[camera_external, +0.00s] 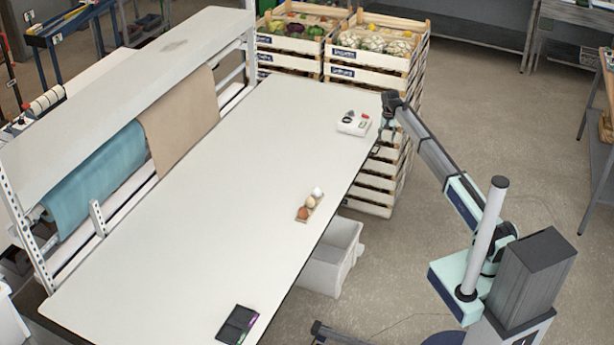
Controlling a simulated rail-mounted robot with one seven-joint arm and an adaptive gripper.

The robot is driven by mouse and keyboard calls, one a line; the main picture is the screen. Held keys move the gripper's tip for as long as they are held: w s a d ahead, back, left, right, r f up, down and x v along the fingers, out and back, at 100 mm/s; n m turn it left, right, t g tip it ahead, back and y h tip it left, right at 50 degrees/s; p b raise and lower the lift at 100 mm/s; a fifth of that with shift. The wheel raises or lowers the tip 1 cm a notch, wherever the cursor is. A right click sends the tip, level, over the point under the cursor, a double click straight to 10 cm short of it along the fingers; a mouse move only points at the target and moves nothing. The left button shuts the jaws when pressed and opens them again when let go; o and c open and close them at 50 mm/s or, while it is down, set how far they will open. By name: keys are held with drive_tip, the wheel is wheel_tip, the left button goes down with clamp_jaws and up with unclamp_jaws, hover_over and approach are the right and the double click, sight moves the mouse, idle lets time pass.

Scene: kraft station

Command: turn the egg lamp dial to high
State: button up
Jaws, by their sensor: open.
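A small white device with dark and red parts on top (354,123), which looks like the egg lamp, sits near the far right end of the white table. Its dial is too small to make out, so its setting cannot be told. My gripper (386,112) is just to the right of the device, over the table's right edge, apart from it as far as I can see. It is open and holds nothing that I can see.
The white table (200,200) is mostly bare. A dark flat case (237,324) lies at its near end. Stacked vegetable crates (375,60) stand behind the far end. A roll rack (120,110) lines the left side. A white bin (330,260) stands below the right edge.

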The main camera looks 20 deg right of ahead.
drive_tip(key=s+f+n, duration=0.1)
drive_tip(key=s+f, duration=0.9)
drive_tip(key=f, duration=0.1)
drive_tip(key=shift+s+d+f+n, duration=0.15)
drive_tip(key=shift+d+n, duration=0.15)
drive_tip(key=s+f+n+g, duration=0.2)
drive_tip(key=s+f+n, duration=0.2)
drive_tip(key=s+f, duration=2.1)
drive_tip(key=s+f+g, duration=0.1)
drive_tip(key=s+f, duration=0.2)
drive_tip(key=s, duration=0.9)
drive_tip(key=s+f+g, duration=0.2)
drive_tip(key=s+f, duration=0.1)
drive_tip(key=s, duration=0.9)
drive_tip(key=s+f+g, duration=0.1)
drive_tip(key=s+f, duration=0.3)
drive_tip(key=s, duration=0.8)
drive_tip(key=shift+n+g, duration=0.3)
drive_tip(key=shift+g, duration=0.1)
